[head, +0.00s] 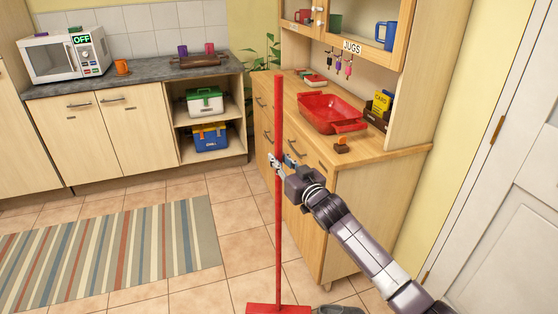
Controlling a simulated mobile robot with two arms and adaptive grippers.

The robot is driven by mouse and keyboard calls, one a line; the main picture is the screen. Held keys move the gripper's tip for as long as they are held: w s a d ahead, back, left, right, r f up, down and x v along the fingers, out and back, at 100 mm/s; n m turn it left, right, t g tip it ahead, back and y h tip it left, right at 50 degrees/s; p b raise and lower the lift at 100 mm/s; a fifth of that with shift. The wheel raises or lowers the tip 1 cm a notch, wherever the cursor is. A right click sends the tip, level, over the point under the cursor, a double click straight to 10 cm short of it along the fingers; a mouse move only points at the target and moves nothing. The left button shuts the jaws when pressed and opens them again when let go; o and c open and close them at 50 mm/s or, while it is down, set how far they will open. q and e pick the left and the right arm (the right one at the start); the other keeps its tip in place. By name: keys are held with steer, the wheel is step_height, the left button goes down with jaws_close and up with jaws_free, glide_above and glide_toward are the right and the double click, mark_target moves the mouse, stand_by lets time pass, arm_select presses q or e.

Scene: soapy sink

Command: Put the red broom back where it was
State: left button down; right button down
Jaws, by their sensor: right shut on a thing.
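The red broom (278,225) stands nearly upright in the middle of the head view, with its long handle up and its red head at the bottom edge of the picture. My right gripper (276,162) is shut on the handle at about mid-height. The broom is in front of the wooden dresser's left side. The picture's bottom edge cuts off the broom head, so I cannot tell whether it touches the floor. My left gripper is not in view.
The wooden dresser (300,225) stands close behind the broom, with a red tray (330,112) on top. A striped rug (110,255) lies at left on the tiled floor. A grey counter (135,78) with a microwave (63,55) is at back left. A white door (500,220) is at right.

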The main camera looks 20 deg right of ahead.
steer(key=shift+r, duration=0.1)
steer(key=c, duration=1.8)
jaws_free()
steer(key=shift+f, duration=0.25)
steer(key=shift+s, duration=0.1)
steer(key=shift+r, duration=0.25)
steer(key=s, duration=0.4)
steer(key=s+d, duration=0.1)
steer(key=s, duration=0.3)
steer(key=s+d, duration=0.1)
steer(key=s, duration=0.2)
steer(key=shift+s+b, duration=0.4)
